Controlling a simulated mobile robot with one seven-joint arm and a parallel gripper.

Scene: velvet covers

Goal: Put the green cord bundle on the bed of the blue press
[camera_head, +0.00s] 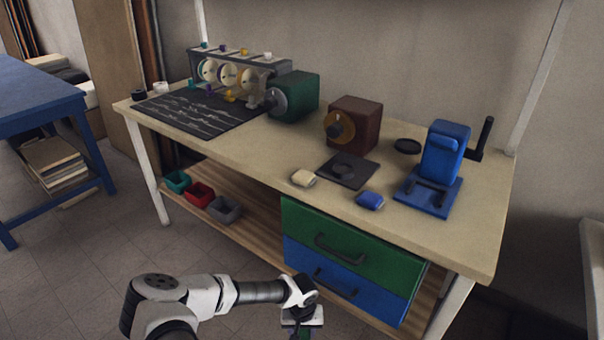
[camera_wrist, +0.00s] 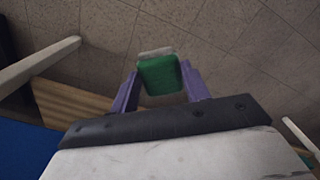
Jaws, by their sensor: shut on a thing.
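The green cord bundle (camera_wrist: 160,75) is between the two purple fingers of my gripper (camera_wrist: 160,82) in the wrist view, above the floor. In the head view my gripper (camera_head: 303,325) is at the bottom edge, in front of the bench and below its top, and a bit of green shows there. The gripper is shut on the bundle. The blue press (camera_head: 446,150) stands at the right end of the bench, with a dark crank on its right side. Its flat blue bed (camera_head: 412,197) is at the base, with dark bars on it.
The bench top (camera_head: 240,150) also holds a cream bundle (camera_head: 303,178), a blue bundle (camera_head: 370,200), a dark plate (camera_head: 347,171), a brown machine (camera_head: 352,125) and a green machine (camera_head: 294,96). Green (camera_head: 310,230) and blue drawers (camera_head: 380,296) face my arm. Small bins sit on the lower shelf.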

